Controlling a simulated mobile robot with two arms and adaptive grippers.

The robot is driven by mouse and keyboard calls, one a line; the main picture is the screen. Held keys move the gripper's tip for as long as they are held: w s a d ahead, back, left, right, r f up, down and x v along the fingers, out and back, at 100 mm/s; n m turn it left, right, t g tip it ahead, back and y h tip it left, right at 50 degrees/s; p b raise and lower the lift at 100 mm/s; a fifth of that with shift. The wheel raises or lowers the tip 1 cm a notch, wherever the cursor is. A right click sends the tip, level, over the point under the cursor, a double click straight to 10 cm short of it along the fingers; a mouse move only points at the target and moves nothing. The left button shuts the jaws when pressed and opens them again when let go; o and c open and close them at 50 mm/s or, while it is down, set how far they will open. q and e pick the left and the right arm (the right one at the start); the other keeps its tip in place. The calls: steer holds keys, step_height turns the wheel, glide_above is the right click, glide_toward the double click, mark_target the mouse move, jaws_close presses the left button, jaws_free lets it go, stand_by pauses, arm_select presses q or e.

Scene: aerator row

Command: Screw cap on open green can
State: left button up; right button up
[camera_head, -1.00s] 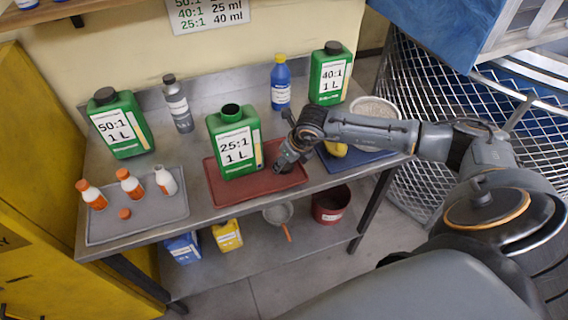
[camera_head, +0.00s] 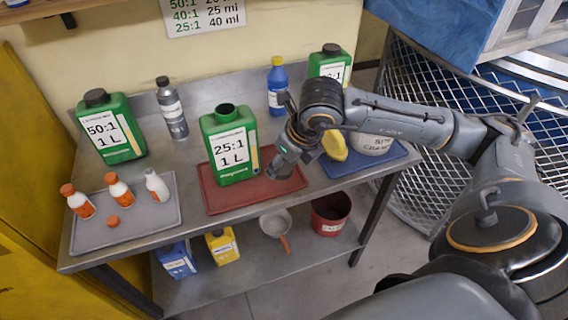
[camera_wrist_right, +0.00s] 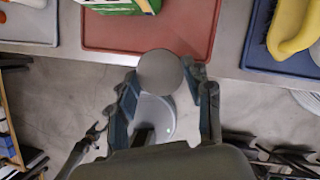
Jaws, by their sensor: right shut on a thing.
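The open green can (camera_head: 231,150), labelled 25:1, stands upright on the red tray (camera_head: 281,187) with its black neck uncovered. In the right wrist view only the can's lower edge (camera_wrist_right: 118,4) shows, at the top. My right gripper (camera_head: 282,166) is above the right part of the red tray, to the right of the can and apart from it. In the right wrist view my right gripper (camera_wrist_right: 166,88) is shut on a round dark grey cap (camera_wrist_right: 160,72), seen from its flat top, in front of the tray's edge.
Capped green cans stand at the left (camera_head: 108,128) and back right (camera_head: 330,62). A grey bottle (camera_head: 172,110) and blue bottle (camera_head: 277,88) stand behind. A grey tray (camera_head: 143,235) holds small bottles. A yellow item (camera_head: 335,145) is on the blue tray (camera_head: 345,172).

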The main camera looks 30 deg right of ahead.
mark_target(283, 179)
steer(key=s+a, duration=0.1)
steer(key=s+a+r, duration=0.1)
steer(key=s, duration=0.1)
steer(key=s+a+r+b, duration=0.1)
steer(key=shift+s+r, duration=0.15)
steer(key=shift+r, duration=0.05)
steer(key=n, duration=0.1)
steer(key=f+n+y, duration=0.1)
steer(key=n, duration=0.1)
steer(key=shift+a+f, duration=0.1)
steer(key=shift+a, duration=0.05)
steer(key=s+a+f+n+g, duration=0.1)
steer(key=n+g, duration=0.3)
steer(key=n, duration=1.1)
steer(key=s+a+f+n+g+h, duration=0.1)
steer(key=a+n+g, duration=0.3)
steer(key=n, duration=1.2)
steer(key=shift+s+f+g+h, duration=0.3)
steer(key=shift+s+f+g, duration=0.25)
steer(key=shift+f, duration=0.25)
steer(key=shift+a, duration=0.1)
